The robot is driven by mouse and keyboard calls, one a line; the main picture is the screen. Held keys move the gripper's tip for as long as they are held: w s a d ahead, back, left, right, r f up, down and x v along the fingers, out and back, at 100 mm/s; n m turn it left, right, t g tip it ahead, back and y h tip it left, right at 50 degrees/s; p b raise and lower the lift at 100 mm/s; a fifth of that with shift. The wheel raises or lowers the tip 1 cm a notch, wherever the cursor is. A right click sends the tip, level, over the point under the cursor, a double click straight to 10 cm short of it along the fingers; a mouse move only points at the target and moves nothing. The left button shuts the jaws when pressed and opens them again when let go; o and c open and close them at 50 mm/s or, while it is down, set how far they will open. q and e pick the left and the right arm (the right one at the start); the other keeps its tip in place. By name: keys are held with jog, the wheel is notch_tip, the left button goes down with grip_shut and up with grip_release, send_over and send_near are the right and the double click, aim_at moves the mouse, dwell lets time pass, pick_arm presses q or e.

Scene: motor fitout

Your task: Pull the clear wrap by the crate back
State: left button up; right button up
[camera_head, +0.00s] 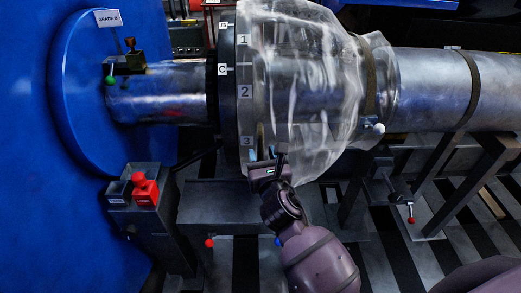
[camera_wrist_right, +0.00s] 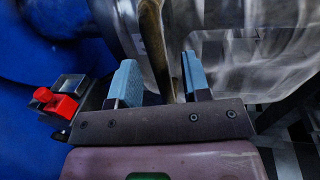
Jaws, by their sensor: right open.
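The clear wrap (camera_head: 310,80) hangs in loose folds around the metal cylinder, from the dark numbered ring (camera_head: 229,90) to a brown strap near its right end. It also shows in the right wrist view (camera_wrist_right: 250,65). My right gripper (camera_head: 266,160) is at the lower left edge of the wrap, just below the "3" label. In the right wrist view its two blue fingers (camera_wrist_right: 160,85) stand apart, with a brown band or edge (camera_wrist_right: 153,45) rising behind the gap. Whether the fingers touch the wrap cannot be told. My left gripper is not in view.
A dark crate (camera_head: 118,190) with a red part (camera_head: 145,188) stands at the lower left, beside the blue disc (camera_head: 75,90). Stands with red-tipped handles (camera_head: 411,220) are below the cylinder (camera_head: 435,85). A slatted floor lies below.

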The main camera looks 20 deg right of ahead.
jog(key=shift+w+d, duration=0.1)
jog(key=shift+w, duration=1.1)
jog(key=shift+c, duration=0.2)
grip_shut()
